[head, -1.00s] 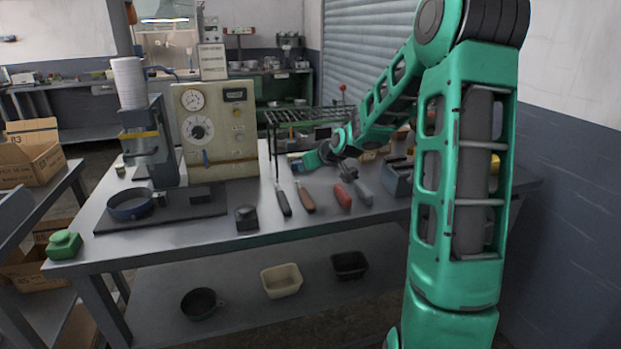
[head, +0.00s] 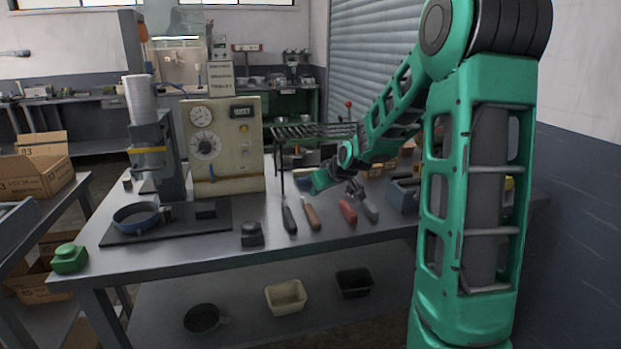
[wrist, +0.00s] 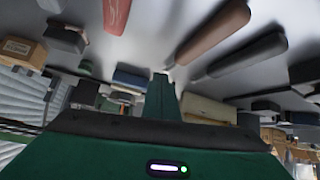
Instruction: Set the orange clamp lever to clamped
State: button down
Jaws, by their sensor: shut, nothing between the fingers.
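A small orange part (head: 144,32), which may be the clamp lever, shows at the top of the upright fixture (head: 146,135) at the table's left. It lies close to the picture's top edge, and its setting is too small to tell. My gripper (head: 356,188) is over the right half of the table, near several tool handles, far to the right of the fixture. It is shut and empty. In the wrist view a green part of my gripper (wrist: 160,98) points at the tabletop, with a red-brown handle (wrist: 213,32) beyond it. The orange part does not show there.
A beige gauge box (head: 222,145) stands right of the fixture. A blue ring-shaped pan (head: 137,215) lies on a dark mat. A wire rack (head: 315,131) stands behind my gripper. A dark block (head: 252,234) and a green object (head: 70,258) sit near the front edge.

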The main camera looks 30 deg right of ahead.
jog(key=w+d+t, duration=0.1)
jog(key=w, duration=0.1)
jog(key=w+d+r+t, duration=0.1)
jog(key=w, duration=0.2)
jog(key=w+d+r+t, duration=0.1)
jog(key=w, duration=0.1)
jog(key=shift+w+d+r, duration=0.1)
jog(key=shift+w, duration=0.2)
jog(key=w+d+r+m+t+h, duration=0.1)
jog(key=w+d+r+t, duration=0.3)
jog(key=w+d, duration=0.2)
jog(key=shift+w+d+r+m+t, duration=0.2)
jog(key=shift+w+m+t, duration=0.2)
jog(key=shift+w, duration=0.2)
send_near(297, 144)
jog(key=w, duration=0.6)
jog(key=shift+w+d+r, duration=0.25)
jog(key=shift+d+r, duration=0.05)
jog(key=shift+r, duration=0.1)
